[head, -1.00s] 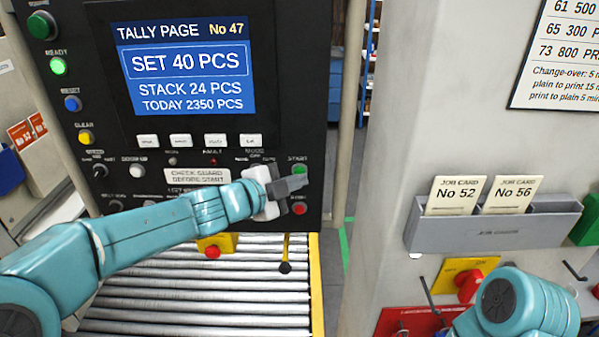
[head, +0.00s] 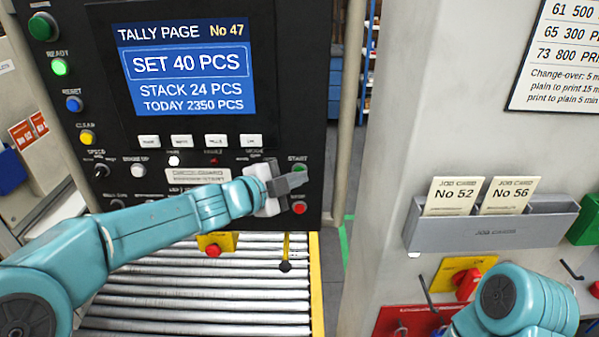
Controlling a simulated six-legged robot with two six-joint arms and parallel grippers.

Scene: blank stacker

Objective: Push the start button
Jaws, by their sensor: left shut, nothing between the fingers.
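The green start button (head: 300,168) is on the right side of the black control panel (head: 280,60), under the START label. My left gripper (head: 304,177) is shut and empty, with its grey fingertips right at the button and covering most of it. I cannot tell from this view whether the fingertips touch it. A red button (head: 299,208) sits just below the fingers. My right gripper is out of view; only a teal part of that arm shows at the lower right.
The panel screen (head: 186,68) reads SET 40 PCS and STACK 24 PCS. A white lamp (head: 174,160) is lit below it. A roller conveyor (head: 190,300) lies under the panel. A grey job card holder (head: 480,232) is on the pillar at right.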

